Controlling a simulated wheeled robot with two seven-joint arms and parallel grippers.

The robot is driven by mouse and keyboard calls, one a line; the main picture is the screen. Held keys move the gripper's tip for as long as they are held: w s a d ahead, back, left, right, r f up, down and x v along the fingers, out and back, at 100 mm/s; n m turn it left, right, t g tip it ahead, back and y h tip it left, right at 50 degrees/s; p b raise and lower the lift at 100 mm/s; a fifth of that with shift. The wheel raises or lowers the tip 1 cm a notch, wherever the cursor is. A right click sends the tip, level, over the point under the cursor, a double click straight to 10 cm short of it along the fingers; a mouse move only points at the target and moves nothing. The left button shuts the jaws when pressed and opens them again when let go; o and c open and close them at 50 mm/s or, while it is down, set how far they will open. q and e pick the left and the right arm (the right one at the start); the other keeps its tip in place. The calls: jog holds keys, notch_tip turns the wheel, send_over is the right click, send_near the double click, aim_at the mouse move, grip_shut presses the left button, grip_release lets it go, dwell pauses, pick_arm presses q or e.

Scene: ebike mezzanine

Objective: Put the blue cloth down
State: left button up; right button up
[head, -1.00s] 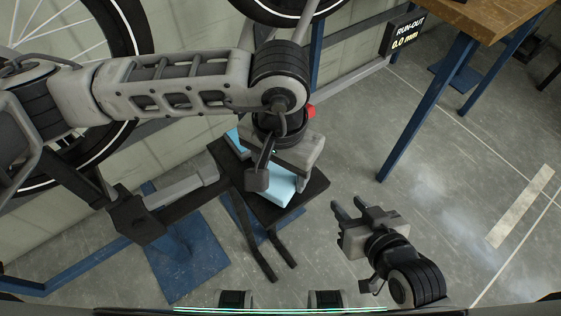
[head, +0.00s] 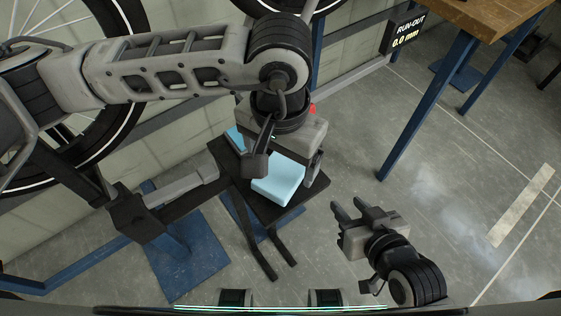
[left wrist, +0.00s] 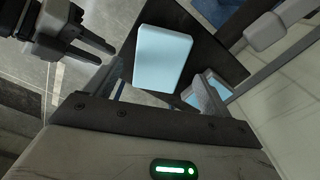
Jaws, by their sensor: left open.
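The blue cloth (head: 278,183) is a light blue folded pad lying flat on a small black platform (head: 262,208). It also shows in the left wrist view (left wrist: 162,58), with its whole top uncovered. My left gripper (head: 287,166) is open over the cloth's far end, with a finger towards either side and nothing between the fingers. In the left wrist view the open fingers (left wrist: 165,92) are apart from the cloth. My right gripper (head: 350,208) is open and empty, off to the right of the platform.
A second light blue piece (head: 235,139) lies at the platform's far left corner, partly hidden. A bike wheel (head: 120,60) stands at the left. A blue-legged wooden table (head: 490,15) and a run-out display (head: 406,36) are at the upper right. The floor at right is clear.

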aim_at(280, 172)
pick_arm(q)
notch_tip(280, 172, up, 9)
jog(key=shift+r+b, duration=0.2)
jog(key=shift+b, duration=0.1)
jog(key=shift+s, duration=0.1)
dwell(0.4)
